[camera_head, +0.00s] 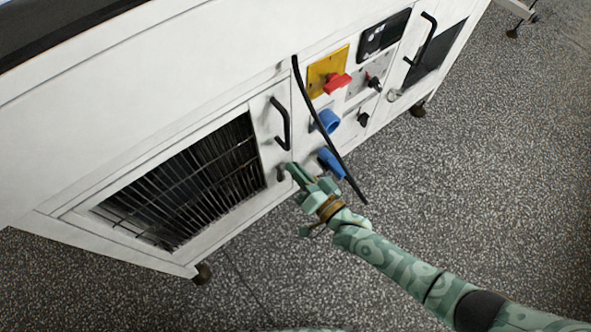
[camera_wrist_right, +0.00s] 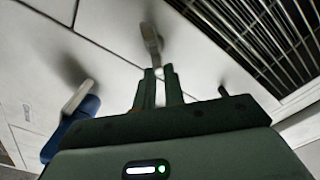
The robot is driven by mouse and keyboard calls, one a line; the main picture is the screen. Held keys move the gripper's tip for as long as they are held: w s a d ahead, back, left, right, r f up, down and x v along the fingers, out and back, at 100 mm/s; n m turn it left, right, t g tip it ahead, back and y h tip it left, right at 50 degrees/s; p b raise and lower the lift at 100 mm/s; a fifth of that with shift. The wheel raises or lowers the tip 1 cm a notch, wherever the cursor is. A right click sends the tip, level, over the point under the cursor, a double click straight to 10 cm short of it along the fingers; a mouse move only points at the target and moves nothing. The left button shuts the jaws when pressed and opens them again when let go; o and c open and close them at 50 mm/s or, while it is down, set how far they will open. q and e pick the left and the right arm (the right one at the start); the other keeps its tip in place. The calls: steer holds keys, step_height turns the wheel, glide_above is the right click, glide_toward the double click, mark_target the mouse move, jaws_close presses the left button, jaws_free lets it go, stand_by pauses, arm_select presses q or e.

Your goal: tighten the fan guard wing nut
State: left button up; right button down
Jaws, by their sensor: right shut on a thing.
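The fan guard (camera_head: 190,180) is a dark barred grille low in the white cabinet's side; its bars also fill the upper right of the right wrist view (camera_wrist_right: 262,40). A small grey wing nut (camera_head: 281,173) stands out from the panel just right of the grille. In the right wrist view the grey wing nut (camera_wrist_right: 150,38) reaches down to the fingertips. My right gripper (camera_head: 291,170) is shut on it, and the fingers hide its gripped end. My left gripper is not in view.
A black door handle (camera_head: 281,123) is above the gripper. Blue sockets (camera_head: 327,121), a red switch (camera_head: 337,83) and a hanging black cable (camera_head: 325,130) are close by on the right. Open speckled floor (camera_head: 440,190) lies in front of the white cabinet (camera_head: 140,100).

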steer(key=m, duration=0.1)
steer(key=f+m, duration=0.1)
steer(key=m, duration=0.1)
steer(key=m+b, duration=0.1)
steer(key=shift+w+d+f+m, duration=0.15)
steer(key=shift+w+d+m, duration=0.05)
steer(key=shift+d+m, duration=0.2)
steer(key=shift+d+f+m+b, duration=0.1)
steer(key=shift+f+m+b, duration=0.25)
steer(key=shift+m, duration=0.75)
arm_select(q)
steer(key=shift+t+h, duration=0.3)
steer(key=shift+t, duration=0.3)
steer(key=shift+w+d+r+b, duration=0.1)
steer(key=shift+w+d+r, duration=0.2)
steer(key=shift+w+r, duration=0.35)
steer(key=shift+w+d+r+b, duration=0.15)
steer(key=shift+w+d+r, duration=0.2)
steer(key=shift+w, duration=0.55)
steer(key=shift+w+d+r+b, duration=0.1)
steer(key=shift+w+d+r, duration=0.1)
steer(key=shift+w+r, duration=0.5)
arm_select(e)
steer(key=shift+f+m, duration=0.15)
steer(key=shift+m, duration=1.05)
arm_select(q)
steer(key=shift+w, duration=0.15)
